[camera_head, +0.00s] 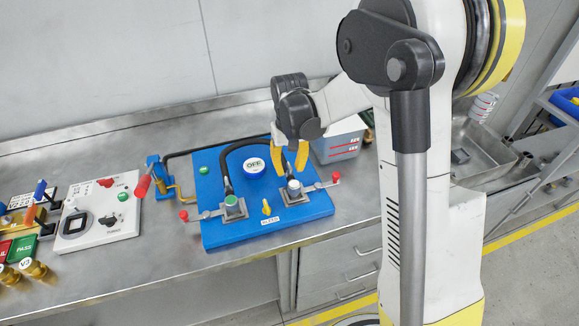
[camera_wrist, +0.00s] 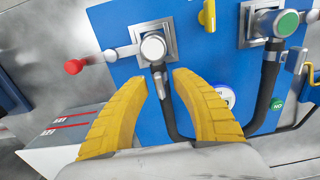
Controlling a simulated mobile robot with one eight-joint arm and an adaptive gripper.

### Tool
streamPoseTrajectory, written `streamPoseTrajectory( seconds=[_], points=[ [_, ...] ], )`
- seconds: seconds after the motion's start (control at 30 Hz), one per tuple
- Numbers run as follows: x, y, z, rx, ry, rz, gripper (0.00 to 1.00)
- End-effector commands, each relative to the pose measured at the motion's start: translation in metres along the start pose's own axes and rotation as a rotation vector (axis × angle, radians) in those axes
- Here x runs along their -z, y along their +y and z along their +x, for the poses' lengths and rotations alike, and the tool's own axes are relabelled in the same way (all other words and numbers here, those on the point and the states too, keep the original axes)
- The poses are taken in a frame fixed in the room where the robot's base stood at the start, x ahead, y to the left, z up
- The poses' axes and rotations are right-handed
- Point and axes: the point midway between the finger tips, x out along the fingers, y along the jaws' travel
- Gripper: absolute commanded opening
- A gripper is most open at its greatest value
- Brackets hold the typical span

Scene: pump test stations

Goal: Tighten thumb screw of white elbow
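The white elbow (camera_head: 294,186) sits in a square metal mount at the right of the blue panel, a black hose joined to it. In the wrist view the white round top of the elbow (camera_wrist: 153,47) is at upper centre. A metal lever with a red knob (camera_wrist: 73,67) reaches out beside it; the red knob (camera_head: 336,176) also shows in the head view. I cannot tell which part is the thumb screw. My gripper (camera_head: 289,173) has two yellow fingers, apart and empty, above the elbow. In the wrist view, my gripper (camera_wrist: 159,77) has its fingertips just short of the elbow.
A green-topped elbow (camera_head: 231,201) stands left on the blue panel (camera_head: 225,236), with a yellow knob (camera_head: 267,207) between and a white OFF button (camera_head: 254,166) behind. A grey bin (camera_head: 340,146) stands close on the right.

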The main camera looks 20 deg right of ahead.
Motion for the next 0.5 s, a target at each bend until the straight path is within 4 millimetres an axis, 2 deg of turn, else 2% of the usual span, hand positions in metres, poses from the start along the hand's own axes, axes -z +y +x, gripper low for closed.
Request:
streamPoseTrajectory(
  seconds=[0.27,0.37,0.5],
  points=[
    [0.000,0.000,-0.003,0.000,0.000,0.000,0.32],
    [0.000,0.000,-0.013,0.000,0.000,0.000,0.32],
    [0.000,0.000,-0.042,0.000,0.000,0.000,0.32]
  ],
)
